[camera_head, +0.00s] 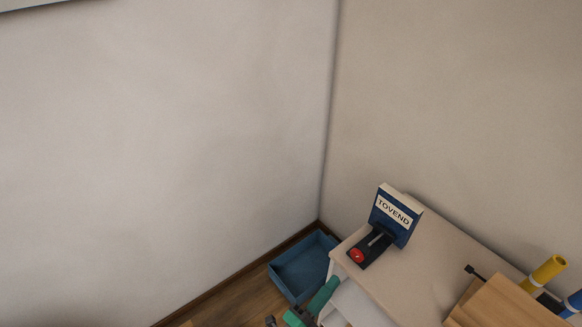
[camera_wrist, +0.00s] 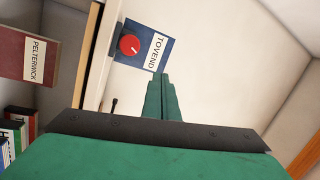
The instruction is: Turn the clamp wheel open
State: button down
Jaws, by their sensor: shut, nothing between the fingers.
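A red round wheel (camera_head: 357,256) sits at the front end of a dark clamp-like base (camera_head: 373,249). Behind it stands a dark blue block (camera_head: 396,219) with a white label reading TOVEND. All of this is on the cabinet top near its left corner. The wrist view also shows the red wheel (camera_wrist: 129,45), with a small pale mark on it, against the blue block (camera_wrist: 142,49). My gripper (camera_wrist: 160,79) is green, shut and empty. Its tips point toward the block, and in that picture lie below and right of the wheel, apart from it.
The pale cabinet top (camera_head: 440,262) is bare to the right of the block. A wooden box (camera_head: 505,305), a yellow cylinder (camera_head: 544,272) and a blue one (camera_head: 573,303) are farther right. A blue bin (camera_head: 300,270) is on the floor by the wall corner.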

aim_at(338, 261)
jog(key=shift+w+d+f+m+g, duration=0.5)
jog(key=shift+w+d+m+g, duration=0.4)
jog(key=shift+w, duration=1.25)
jog(key=shift+w+d+f+m+g, duration=0.5)
jog(key=shift+w+d+m, duration=0.35)
jog(key=shift+w, duration=1.35)
jog(key=shift+w+d+f+m+g, duration=0.45)
jog(key=shift+w+d+m+g, duration=0.45)
jog(key=shift+w, duration=1.25)
jog(key=shift+s+d+f+n, duration=0.1)
jog(key=shift+s+d+n, duration=0.05)
jog(key=shift+d+n, duration=0.1)
jog(key=shift+f, duration=1.15)
jog(key=shift+s+d+f+h, duration=0.1)
jog(key=shift+d+f+h, duration=0.05)
jog(key=shift+f+h, duration=0.2)
jog(key=shift+w+a+f, duration=0.15)
jog(key=shift+w+a, duration=0.05)
jog(key=shift+w, duration=0.1)
jog(key=shift+s+a, duration=0.15)
jog(key=shift+a, duration=0.35)
jog(key=shift+v, duration=2.6)
